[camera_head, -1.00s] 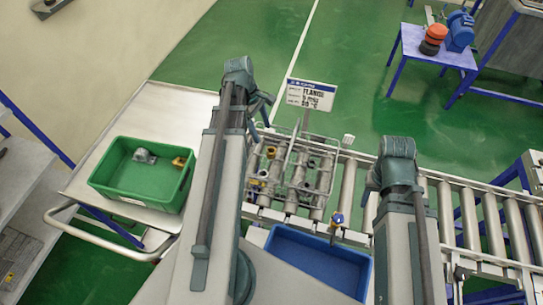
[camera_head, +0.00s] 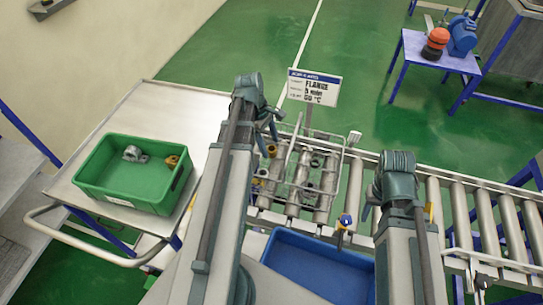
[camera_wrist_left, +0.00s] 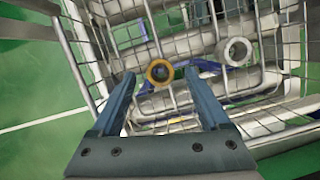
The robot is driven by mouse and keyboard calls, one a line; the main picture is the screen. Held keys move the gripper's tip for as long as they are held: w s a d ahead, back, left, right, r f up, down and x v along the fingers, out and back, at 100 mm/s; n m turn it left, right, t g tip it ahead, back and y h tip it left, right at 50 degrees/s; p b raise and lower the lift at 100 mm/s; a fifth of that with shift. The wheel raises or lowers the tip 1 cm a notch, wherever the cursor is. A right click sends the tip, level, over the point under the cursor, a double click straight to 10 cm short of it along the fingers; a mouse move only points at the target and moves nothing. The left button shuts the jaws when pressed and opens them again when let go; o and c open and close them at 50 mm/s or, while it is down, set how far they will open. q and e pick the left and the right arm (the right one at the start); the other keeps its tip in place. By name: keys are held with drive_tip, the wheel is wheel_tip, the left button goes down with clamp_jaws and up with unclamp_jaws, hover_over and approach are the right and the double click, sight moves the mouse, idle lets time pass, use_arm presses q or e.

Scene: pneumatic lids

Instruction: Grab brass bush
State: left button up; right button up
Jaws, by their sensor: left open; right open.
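A brass bush, a yellow-brown ring, shows in the left wrist view (camera_wrist_left: 153,80) at the wire basket (camera_wrist_left: 93,45). It also shows in the head view (camera_head: 271,151), close below my left gripper (camera_head: 272,128). In the left wrist view, my left gripper (camera_wrist_left: 162,82) is open, with its fingertips on either side of the bush in the picture. I cannot tell the depth between them. A pale grey ring (camera_wrist_left: 222,50) is to the right of the bush. My right gripper (camera_head: 370,203) is open over the roller conveyor, mostly hidden by its own arm.
The wire basket (camera_head: 345,180) stands on the roller conveyor (camera_head: 437,205). A green crate (camera_head: 130,190) with a grey part (camera_head: 134,153) and a brass-coloured part (camera_head: 172,161) stands on the metal table at left. A blue bin (camera_head: 315,270) is in front. A sign (camera_head: 314,87) rises behind the basket.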

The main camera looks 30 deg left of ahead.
use_arm(q)
drive_tip(key=shift+b+x, duration=0.4)
drive_tip(key=shift+x, duration=0.5)
drive_tip(key=shift+r, duration=0.1)
clamp_jaws()
